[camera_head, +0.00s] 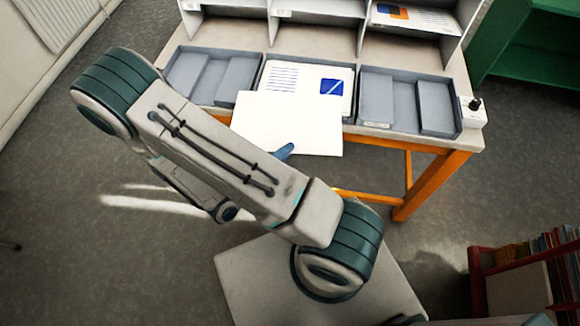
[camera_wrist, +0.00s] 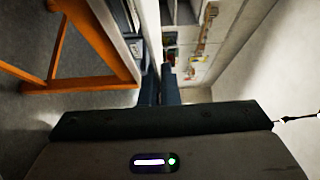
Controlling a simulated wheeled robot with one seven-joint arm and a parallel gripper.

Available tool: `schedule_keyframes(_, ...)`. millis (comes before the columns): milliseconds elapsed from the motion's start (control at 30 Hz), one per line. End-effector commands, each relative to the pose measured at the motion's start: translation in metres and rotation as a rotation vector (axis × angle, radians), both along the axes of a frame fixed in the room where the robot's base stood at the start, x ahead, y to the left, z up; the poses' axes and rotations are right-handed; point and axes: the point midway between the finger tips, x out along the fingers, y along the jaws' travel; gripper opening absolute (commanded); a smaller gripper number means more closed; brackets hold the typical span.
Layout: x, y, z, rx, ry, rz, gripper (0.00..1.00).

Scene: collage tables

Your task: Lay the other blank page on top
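A blank white page (camera_head: 290,120) hangs in front of the table, over the front edge of the middle tray (camera_head: 352,112) in the head view. My gripper (camera_head: 284,151) is at the page's lower edge, with one blue fingertip showing against it. In the wrist view my gripper (camera_wrist: 160,88) has its dark fingers close together, with a thin pale sheet seen nearly edge-on between them. A printed page (camera_head: 306,80) with blue lines and a blue square lies in the middle tray. The held page hides its lower part. No other blank page is clearly visible.
An empty-looking grey left tray (camera_head: 187,76) and right tray (camera_head: 403,103) flank the middle one. A white shelf unit (camera_head: 313,38) stands behind, with a printed sheet (camera_head: 418,18) at right. A small box with a black knob (camera_head: 473,113) sits at the table's right corner.

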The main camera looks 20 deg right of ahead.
Motion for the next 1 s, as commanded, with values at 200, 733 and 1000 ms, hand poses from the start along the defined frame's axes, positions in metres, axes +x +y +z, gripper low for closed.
schedule_keyframes(200, -0.03, 0.0, -0.006, -0.009, -0.014, -0.098, 0.0)
schedule_keyframes(733, 0.022, -0.037, -0.006, -0.007, -0.019, -0.109, 0.0)
schedule_keyframes(1000, 0.058, -0.062, -0.006, -0.008, -0.019, -0.108, 0.0)
